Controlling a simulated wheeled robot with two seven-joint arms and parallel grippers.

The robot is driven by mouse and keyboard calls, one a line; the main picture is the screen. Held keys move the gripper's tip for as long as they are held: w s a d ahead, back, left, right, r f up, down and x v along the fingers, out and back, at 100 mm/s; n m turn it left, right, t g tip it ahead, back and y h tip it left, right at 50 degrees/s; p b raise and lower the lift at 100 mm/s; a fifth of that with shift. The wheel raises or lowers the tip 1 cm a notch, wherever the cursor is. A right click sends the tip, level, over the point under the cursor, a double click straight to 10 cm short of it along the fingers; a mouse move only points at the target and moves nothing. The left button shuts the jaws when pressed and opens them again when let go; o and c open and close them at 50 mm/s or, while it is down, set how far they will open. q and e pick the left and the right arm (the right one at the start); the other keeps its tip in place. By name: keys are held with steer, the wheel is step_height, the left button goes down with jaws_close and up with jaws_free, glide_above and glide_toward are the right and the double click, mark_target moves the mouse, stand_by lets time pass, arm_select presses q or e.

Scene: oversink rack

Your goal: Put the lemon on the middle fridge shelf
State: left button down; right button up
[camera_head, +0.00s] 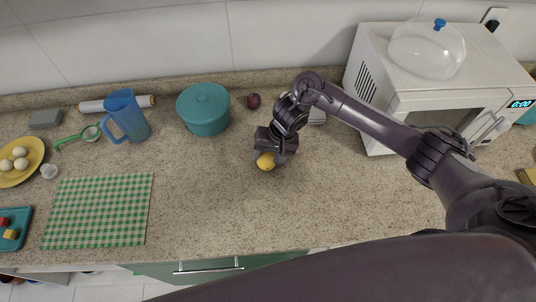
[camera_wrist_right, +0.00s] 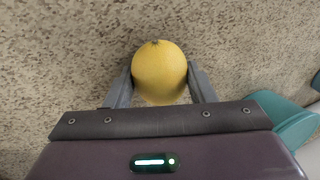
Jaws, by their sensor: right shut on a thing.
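The yellow lemon (camera_head: 265,162) is at the middle of the speckled counter in the head view. My right gripper (camera_head: 271,152) is shut on it from above. In the right wrist view the lemon (camera_wrist_right: 159,70) sits between the two grey fingers of the right gripper (camera_wrist_right: 160,82), which touch its sides. I cannot tell whether the lemon rests on the counter or is slightly lifted. My left gripper is not in view. No fridge or fridge shelf shows in either view.
A teal pot (camera_head: 204,112) and a dark round fruit (camera_head: 253,101) stand behind the gripper. A microwave (camera_head: 408,95) with a clear dome on top is at the right. A blue pitcher (camera_head: 125,117) and a green checked mat (camera_head: 98,211) are at the left. The front-middle counter is clear.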

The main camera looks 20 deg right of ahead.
steer(key=o, duration=1)
steer(key=shift+f, duration=0.1)
